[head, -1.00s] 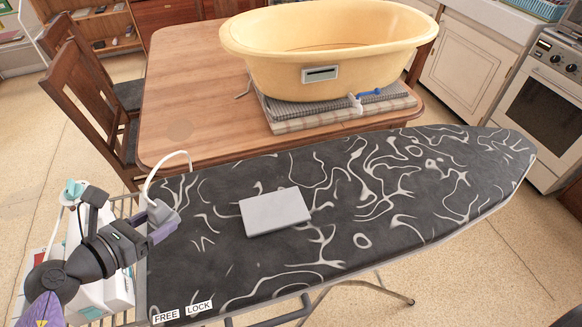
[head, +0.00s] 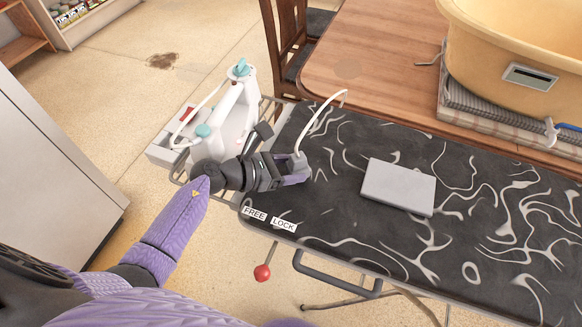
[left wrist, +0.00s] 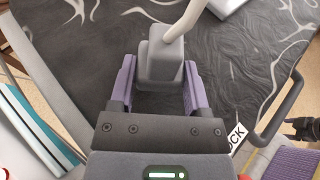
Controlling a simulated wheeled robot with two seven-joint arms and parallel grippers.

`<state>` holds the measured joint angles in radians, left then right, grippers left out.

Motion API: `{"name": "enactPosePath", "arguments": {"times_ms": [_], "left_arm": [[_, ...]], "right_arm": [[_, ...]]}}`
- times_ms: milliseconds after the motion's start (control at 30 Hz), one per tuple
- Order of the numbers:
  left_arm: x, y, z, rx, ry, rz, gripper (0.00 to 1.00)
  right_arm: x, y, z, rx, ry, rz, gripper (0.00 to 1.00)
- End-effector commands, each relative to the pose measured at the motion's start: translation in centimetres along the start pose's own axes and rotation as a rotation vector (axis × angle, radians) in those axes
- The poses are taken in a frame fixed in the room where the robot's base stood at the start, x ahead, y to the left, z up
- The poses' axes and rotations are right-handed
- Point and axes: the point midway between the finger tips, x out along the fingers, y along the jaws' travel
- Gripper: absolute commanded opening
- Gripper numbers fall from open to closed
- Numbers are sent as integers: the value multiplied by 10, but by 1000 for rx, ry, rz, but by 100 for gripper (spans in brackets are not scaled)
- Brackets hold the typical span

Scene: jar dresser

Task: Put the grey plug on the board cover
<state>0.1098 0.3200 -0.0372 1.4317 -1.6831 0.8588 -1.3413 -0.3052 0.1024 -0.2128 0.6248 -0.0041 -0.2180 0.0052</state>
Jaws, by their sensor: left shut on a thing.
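The grey plug (head: 299,163), with a white cord rising from its top, is held between the purple fingers of my left gripper (head: 296,176). In the left wrist view the plug (left wrist: 160,64) stands roughly upright between the two fingers, and the gripper is shut on it. The board cover (head: 335,215) is dark with pale swirls. The plug is over its left end, beside the edge. Whether its underside touches the cover is hidden.
A flat grey box (head: 399,185) lies on the cover, right of the plug. A white iron (head: 236,110) with teal parts stands on the rack left of the board. A wooden table (head: 385,60) with a yellow tub (head: 525,45) is behind. FREE and LOCK labels mark the near edge.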

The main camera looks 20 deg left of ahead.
Motion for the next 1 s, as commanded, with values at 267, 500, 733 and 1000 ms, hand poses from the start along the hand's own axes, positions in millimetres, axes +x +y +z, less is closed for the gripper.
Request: {"name": "enactPosePath", "arguments": {"times_ms": [267, 500, 733, 1000], "left_arm": [[1, 0, -2, 0, 0, 0, 91], [1, 0, -2, 0, 0, 0, 96], [-28, 0, 1, 3, 6, 0, 96], [-73, 0, 0, 1, 2, 1, 96]], "right_arm": [[3, 0, 1, 1, -2, 0, 76], [3, 0, 1, 2, -2, 1, 76], [-8, 1, 0, 1, 0, 3, 76], [-12, 2, 0, 1, 0, 4, 76]]}}
